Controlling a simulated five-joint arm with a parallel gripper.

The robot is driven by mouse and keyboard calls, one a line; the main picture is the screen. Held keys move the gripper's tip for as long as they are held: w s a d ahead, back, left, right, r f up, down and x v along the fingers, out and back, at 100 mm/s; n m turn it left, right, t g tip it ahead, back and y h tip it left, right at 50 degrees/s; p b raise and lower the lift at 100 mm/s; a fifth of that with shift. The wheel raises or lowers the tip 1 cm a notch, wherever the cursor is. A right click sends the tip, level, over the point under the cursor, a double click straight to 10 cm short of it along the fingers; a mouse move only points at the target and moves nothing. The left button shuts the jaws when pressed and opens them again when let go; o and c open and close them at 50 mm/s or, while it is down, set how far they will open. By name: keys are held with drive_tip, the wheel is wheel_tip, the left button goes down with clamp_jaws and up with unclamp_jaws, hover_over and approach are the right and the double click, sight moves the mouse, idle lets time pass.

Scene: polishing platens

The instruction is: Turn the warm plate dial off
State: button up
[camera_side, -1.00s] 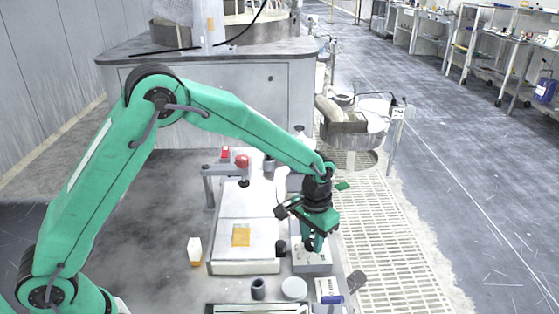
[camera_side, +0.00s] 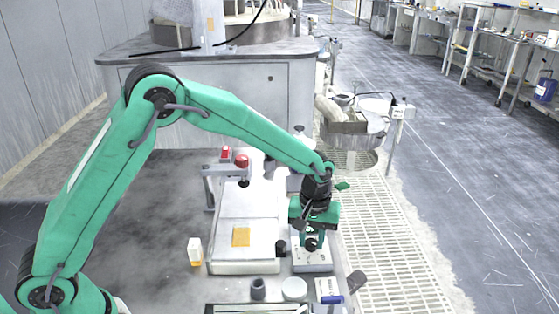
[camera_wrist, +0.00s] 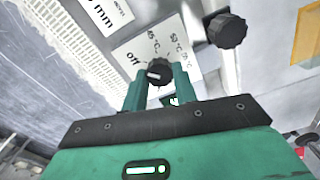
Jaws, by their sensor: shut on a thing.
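The warm plate dial (camera_wrist: 158,70) is a small black ridged knob with a white pointer mark, on a white label panel (camera_wrist: 128,48). The panel reads "off" at its left and temperatures such as 45, 50 and 55 °C further round. The pointer mark lies on the knob's left side, toward the "off" side; its exact alignment is hard to tell. My gripper (camera_wrist: 159,84) has its two green fingers on either side of the dial, shut on it. In the side view my gripper (camera_side: 312,243) points down over the small grey-white control box (camera_side: 312,265) and largely hides the dial.
A second, larger black knob (camera_wrist: 227,30) is close at the right, also in the side view (camera_side: 281,247). A white slab (camera_side: 225,265) with a yellow square (camera_side: 241,236) lies left of the box. A black cup (camera_side: 258,289) and a white disc (camera_side: 294,289) stand in front.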

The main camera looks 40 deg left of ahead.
sight(311, 242)
idle(0.3)
drive_tip(key=o, duration=1)
drive_tip(key=shift+r, duration=3.95)
